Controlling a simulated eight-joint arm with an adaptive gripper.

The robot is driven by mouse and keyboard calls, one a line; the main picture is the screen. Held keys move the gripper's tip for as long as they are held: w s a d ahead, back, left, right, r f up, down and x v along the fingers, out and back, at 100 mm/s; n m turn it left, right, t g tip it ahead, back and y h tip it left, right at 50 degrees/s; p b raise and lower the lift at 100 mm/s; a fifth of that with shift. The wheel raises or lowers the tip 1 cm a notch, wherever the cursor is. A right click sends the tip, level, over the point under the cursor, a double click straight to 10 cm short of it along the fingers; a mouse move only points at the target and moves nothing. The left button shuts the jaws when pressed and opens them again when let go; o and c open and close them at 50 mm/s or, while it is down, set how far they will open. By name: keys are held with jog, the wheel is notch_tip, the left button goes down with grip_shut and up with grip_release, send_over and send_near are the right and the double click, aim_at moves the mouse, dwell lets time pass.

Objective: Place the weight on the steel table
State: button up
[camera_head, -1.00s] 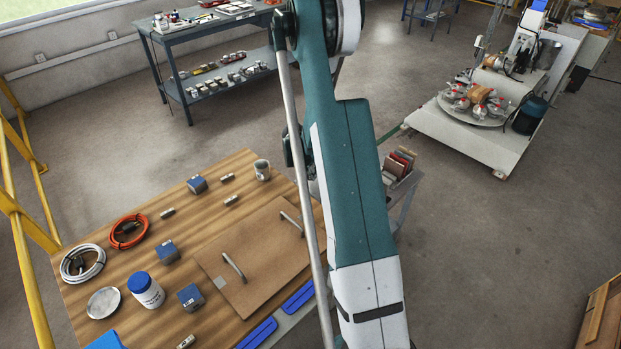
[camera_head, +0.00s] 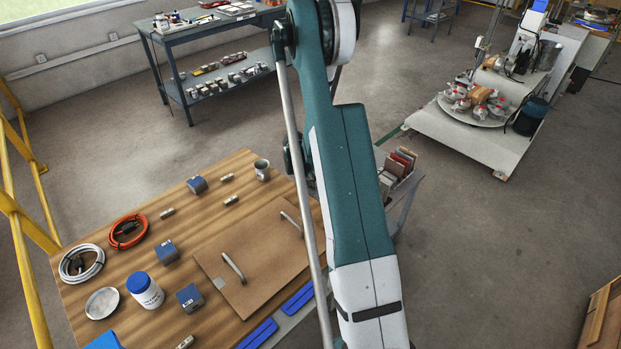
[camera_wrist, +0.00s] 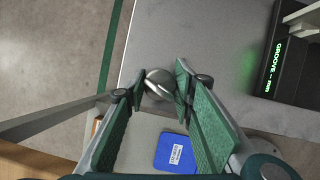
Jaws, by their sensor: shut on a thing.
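In the wrist view my gripper (camera_wrist: 161,83) has its green-padded fingers closed on the weight (camera_wrist: 158,78), a small shiny metal piece. The fingers hide part of its sides. The weight is over the grey steel table (camera_wrist: 215,45); I cannot tell whether it touches the top. The gripper is out of sight in the head view, where my arm crosses the middle.
A dark box with a green "GROOVE - mm" display (camera_wrist: 278,68) stands on the right of the wrist view. A blue labelled item (camera_wrist: 175,153) lies near the fingers. The wooden table (camera_head: 130,215) holds cables, blue blocks and a jar. Clear steel surface lies ahead.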

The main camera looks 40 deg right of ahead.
jog(key=shift+f, duration=0.15)
jog(key=o, duration=1.2)
jog(key=shift+r, duration=0.25)
jog(key=shift+p+v, duration=1)
jog(key=shift+v, duration=4.95)
jog(key=shift+a, duration=0.1)
